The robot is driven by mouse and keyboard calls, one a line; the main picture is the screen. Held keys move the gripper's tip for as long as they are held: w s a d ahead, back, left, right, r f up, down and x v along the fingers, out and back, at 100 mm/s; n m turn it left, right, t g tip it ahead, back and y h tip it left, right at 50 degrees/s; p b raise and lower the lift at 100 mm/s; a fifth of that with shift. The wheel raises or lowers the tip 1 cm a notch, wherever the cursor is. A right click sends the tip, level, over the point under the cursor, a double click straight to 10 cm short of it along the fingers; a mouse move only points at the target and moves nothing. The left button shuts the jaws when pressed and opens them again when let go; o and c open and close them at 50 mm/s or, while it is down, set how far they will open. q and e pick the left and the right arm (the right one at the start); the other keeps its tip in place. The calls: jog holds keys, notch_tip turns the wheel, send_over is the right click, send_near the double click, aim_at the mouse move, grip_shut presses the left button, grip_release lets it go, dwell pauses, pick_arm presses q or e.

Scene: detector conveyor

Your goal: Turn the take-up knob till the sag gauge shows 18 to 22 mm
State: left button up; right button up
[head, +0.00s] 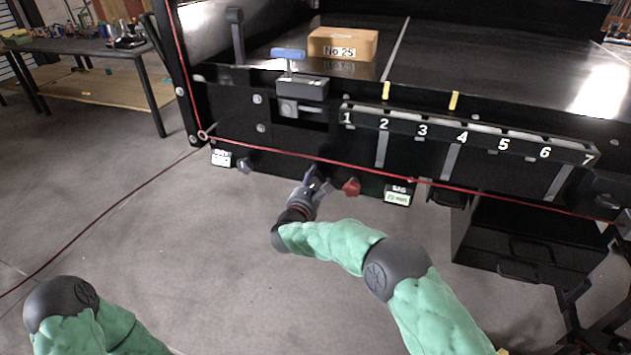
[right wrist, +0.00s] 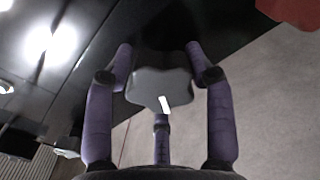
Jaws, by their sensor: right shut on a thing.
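The take-up knob (right wrist: 160,88) is a grey lobed knob with a white mark, seen in the right wrist view. My right gripper (head: 319,181) is at the conveyor's front lower edge, its purple fingers (right wrist: 165,90) shut around the knob. In the head view the fingers mostly hide the knob. The sag gauge (head: 397,196) is a small labelled display to the right of the gripper; it shows a number in mm in the twenties, but the last digit is too small to read surely. My left gripper is out of view.
A red knob (head: 351,187) sits just right of my right gripper. A red cord (head: 300,156) runs across the conveyor front above it. A grey knob (head: 244,165) and a small label (head: 221,158) are to the left.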

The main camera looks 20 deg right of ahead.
jog(key=shift+w+d+r+m, duration=0.1)
jog(key=shift+r+m, duration=0.55)
jog(key=shift+m, duration=0.05)
jog(key=o, duration=1.2)
jog(key=shift+c, duration=0.2)
jog(key=shift+f, duration=0.35)
jog(key=shift+s, duration=0.25)
jog(key=v, duration=1.1)
jog(key=shift+s+a, duration=0.2)
jog(key=shift+a, duration=0.15)
